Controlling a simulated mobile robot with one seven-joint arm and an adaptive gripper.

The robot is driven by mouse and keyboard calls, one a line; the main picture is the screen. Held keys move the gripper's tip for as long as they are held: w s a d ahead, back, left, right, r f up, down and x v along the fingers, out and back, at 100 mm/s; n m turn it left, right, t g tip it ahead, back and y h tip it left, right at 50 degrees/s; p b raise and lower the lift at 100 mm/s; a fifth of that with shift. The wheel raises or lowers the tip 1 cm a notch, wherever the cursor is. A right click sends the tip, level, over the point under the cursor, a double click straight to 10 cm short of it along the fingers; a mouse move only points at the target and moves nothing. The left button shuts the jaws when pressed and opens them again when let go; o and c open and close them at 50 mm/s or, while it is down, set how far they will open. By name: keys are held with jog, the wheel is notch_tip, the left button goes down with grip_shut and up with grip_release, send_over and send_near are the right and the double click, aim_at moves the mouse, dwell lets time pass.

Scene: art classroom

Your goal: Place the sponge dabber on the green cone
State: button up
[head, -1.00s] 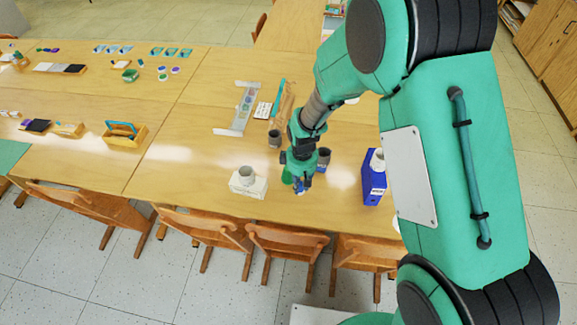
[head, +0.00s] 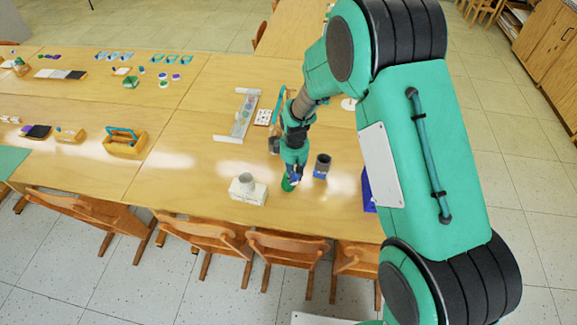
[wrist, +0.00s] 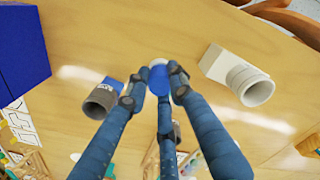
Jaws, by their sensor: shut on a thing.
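The green cone (head: 288,185) stands near the front edge of the table in the head view, partly covered by my gripper (head: 292,172). My gripper is right at the cone's top in that view; I cannot tell whether what it holds touches the cone. In the wrist view my gripper (wrist: 157,78) is shut on a small blue and white piece, which looks like the sponge dabber (wrist: 158,72). The dabber is hard to make out in the head view. The cone cannot be made out in the wrist view.
A white block with a white cup (head: 247,188) stands left of my gripper. A dark cup on a blue base (head: 321,165) stands close on the right. A blue box (head: 368,190) is farther right, partly behind my arm. Chairs line the front edge.

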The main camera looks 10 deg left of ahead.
jog(key=w+a, duration=0.1)
jog(key=w, duration=0.1)
jog(key=w+a, duration=0.1)
jog(key=w, duration=0.1)
jog(key=w+a, duration=0.1)
jog(key=w, duration=0.1)
jog(key=shift+w+f, duration=0.15)
jog(key=shift+f, duration=0.15)
jog(key=shift+w+a+f, duration=0.1)
jog(key=shift+w+a, duration=0.05)
jog(key=shift+w, duration=0.25)
jog(key=shift+f, duration=1.7)
jog(key=shift+f, duration=0.15)
jog(key=o, duration=0.9)
jog(key=shift+o, duration=0.2)
notch_tip(320, 180, up, 12)
